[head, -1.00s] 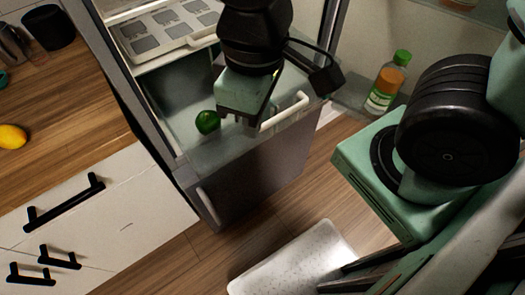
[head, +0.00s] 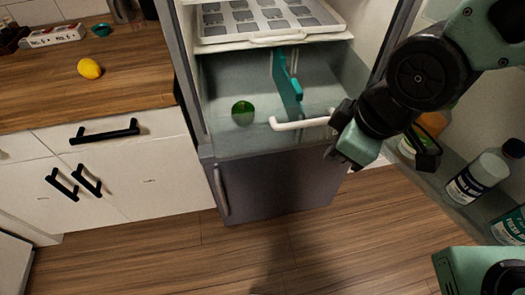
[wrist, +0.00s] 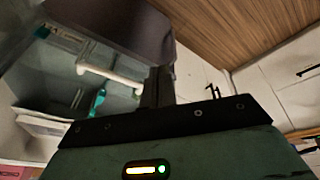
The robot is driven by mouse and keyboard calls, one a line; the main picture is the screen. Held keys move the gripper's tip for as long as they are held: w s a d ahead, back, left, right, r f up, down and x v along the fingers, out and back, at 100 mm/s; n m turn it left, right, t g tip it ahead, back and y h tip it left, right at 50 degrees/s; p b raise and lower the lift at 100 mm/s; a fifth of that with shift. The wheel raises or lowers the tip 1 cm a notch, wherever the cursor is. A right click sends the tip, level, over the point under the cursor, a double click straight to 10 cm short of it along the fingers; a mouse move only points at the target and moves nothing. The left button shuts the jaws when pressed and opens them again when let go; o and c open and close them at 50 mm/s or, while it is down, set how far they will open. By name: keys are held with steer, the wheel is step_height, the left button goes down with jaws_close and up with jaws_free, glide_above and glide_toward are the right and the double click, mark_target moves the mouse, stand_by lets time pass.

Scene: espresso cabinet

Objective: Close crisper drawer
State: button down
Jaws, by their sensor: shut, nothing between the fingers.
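The crisper drawer (head: 215,140) is a clear, greyish bin low in the fridge. It has a white bar handle (head: 300,123) on its front, which also shows in the wrist view (wrist: 108,72). A green round item (head: 243,112) and a teal item (head: 288,82) show inside the drawer. How far the drawer stands out is hard to tell. My gripper (head: 332,150) is shut and empty, at the right end of the handle and in front of the drawer. Its dark fingers (wrist: 158,88) are beside the handle in the wrist view. I cannot tell whether they touch it.
A white tray (head: 262,24) sits above the drawer. The open fridge door (head: 430,190) holds bottles at the right, close to my arm. The wooden floor in front is clear.

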steer(key=w+a+f+n+t+y+b, duration=0.1)
steer(key=w+a+f+n+y+b, duration=0.25)
steer(key=f, duration=0.25)
steer(key=w+a+f+n+t+y+b, duration=0.2)
steer(key=f+n, duration=0.3)
steer(key=n+t+y+b, duration=0.4)
steer(key=n+y+b, duration=0.45)
steer(key=b, duration=0.65)
glide_toward(235, 138)
steer(key=s, duration=0.2)
steer(key=s+h, duration=0.1)
steer(key=shift+s+d+r, duration=0.2)
steer(key=shift+s+d, duration=0.05)
steer(key=shift+s, duration=0.05)
steer(key=shift+a+b, duration=0.15)
steer(key=shift+b, duration=0.7)
steer(key=w+a, duration=0.1)
steer(key=w+a+p, duration=0.1)
steer(key=w+a, duration=0.3)
steer(key=shift+w+r+p, duration=0.1)
steer(key=shift+r+p, duration=0.2)
steer(key=shift+p, duration=0.05)
steer(key=shift+w+a, duration=0.2)
steer(key=shift+w, duration=0.4)
